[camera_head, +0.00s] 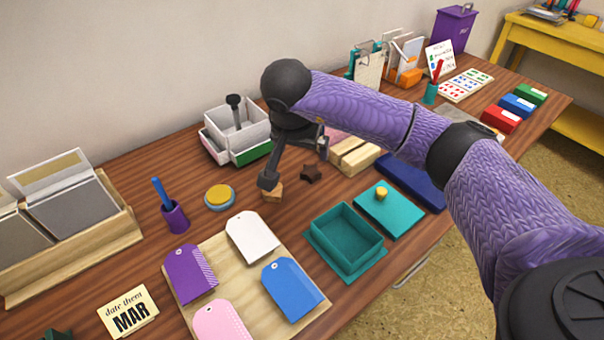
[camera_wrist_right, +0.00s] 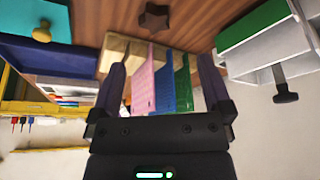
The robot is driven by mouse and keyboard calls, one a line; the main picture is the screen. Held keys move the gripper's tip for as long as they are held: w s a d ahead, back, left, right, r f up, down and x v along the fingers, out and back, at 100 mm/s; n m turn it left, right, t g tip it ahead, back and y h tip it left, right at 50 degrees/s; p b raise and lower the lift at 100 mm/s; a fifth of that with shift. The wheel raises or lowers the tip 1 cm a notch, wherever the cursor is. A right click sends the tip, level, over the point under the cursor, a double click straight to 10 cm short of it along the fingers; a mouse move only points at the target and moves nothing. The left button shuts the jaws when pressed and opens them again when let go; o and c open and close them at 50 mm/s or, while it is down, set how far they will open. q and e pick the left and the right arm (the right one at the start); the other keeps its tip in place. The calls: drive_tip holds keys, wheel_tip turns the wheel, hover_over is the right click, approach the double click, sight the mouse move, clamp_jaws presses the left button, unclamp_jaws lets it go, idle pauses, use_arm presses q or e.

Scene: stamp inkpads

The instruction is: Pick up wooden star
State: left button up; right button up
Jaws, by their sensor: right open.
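A small dark brown wooden star (camera_head: 310,173) lies on the striped wooden table in the head view. It also shows at the top of the right wrist view (camera_wrist_right: 154,17), beyond the fingertips. My right gripper (camera_head: 295,162) is open and empty, with its fingers on either side in the wrist view (camera_wrist_right: 162,65). It is close to the star but not around it. One finger is near a small light wooden piece (camera_head: 272,194), partly hidden, whose shape I cannot tell. My left gripper is out of view.
A white box (camera_head: 240,128) with a dark-handled stamp stands behind. A light wooden rack (camera_head: 355,156), a teal lidded pad (camera_head: 390,209) and an open teal tray (camera_head: 346,240) are to the right. A round yellow pad (camera_head: 219,196) and a board of tags (camera_head: 215,310) are left and front.

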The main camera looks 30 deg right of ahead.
sight(311, 172)
drive_tip(key=b+x, duration=0.1)
drive_tip(key=x, duration=0.2)
drive_tip(key=b+x, duration=0.2)
drive_tip(key=x, duration=0.1)
drive_tip(key=s+b+x, duration=0.1)
drive_tip(key=b+x, duration=0.1)
drive_tip(key=x, duration=0.1)
drive_tip(key=shift+w+d+f, duration=0.1)
drive_tip(key=shift+d+f, duration=0.15)
drive_tip(key=shift+f, duration=0.05)
drive_tip(key=shift+w+d, duration=0.1)
drive_tip(key=shift+r, duration=0.15)
drive_tip(key=shift+c, duration=0.4)
drive_tip(key=c, duration=1.2)
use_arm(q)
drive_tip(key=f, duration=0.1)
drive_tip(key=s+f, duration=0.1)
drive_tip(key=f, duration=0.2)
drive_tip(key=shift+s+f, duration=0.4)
